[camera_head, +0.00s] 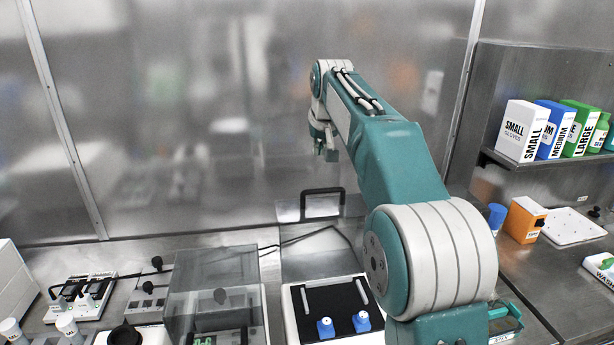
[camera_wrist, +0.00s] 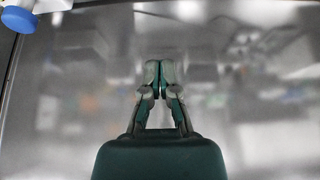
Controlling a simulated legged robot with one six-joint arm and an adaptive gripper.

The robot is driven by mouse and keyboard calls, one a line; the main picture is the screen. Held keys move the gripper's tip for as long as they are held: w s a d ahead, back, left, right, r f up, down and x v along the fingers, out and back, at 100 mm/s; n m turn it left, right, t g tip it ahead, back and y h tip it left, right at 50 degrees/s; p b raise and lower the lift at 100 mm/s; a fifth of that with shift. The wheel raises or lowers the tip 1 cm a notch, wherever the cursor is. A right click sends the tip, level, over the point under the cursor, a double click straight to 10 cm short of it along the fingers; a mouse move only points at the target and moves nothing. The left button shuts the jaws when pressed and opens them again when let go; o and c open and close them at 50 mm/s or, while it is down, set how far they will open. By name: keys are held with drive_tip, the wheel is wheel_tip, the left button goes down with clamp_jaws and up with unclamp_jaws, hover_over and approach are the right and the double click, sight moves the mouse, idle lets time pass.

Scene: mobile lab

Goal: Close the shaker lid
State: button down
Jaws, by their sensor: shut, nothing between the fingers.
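The shaker (camera_head: 291,318) stands on the bench at lower center in the head view, a white box with a dark platform inside. Two blue-based vials (camera_head: 326,328) and pale rods are on the platform. Its clear lid appears raised at the back, with a black loop handle (camera_head: 322,190) at its top; the lid's edges are hard to make out. My gripper (camera_head: 330,155) hangs above and slightly behind the handle, apart from it as far as I can tell. In the wrist view my gripper (camera_wrist: 160,75) has its fingertips together, with nothing between them.
A clear-sided balance (camera_head: 215,285) stands left of the shaker. Glove boxes (camera_head: 522,131) sit on a shelf at right, with an orange box (camera_head: 522,220) and a white tray (camera_head: 572,229) below. A reflective metal wall rises behind the bench.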

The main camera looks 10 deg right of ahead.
hover_over(318, 203)
drive_tip(key=w, duration=0.4)
wheel_tip(318, 203, down, 8)
drive_tip(key=f, duration=0.1)
drive_tip(key=shift+s+a, duration=0.15)
drive_tip(key=shift+s, duration=0.8)
drive_tip(key=shift+s+d+f, duration=0.1)
drive_tip(key=shift+s+d, duration=0.1)
drive_tip(key=shift+s, duration=0.25)
drive_tip(key=shift+s+d+f, duration=0.1)
drive_tip(key=shift+s+d, duration=0.1)
drive_tip(key=shift+s, duration=0.25)
drive_tip(key=shift+a, duration=0.3)
drive_tip(key=shift+s, duration=0.1)
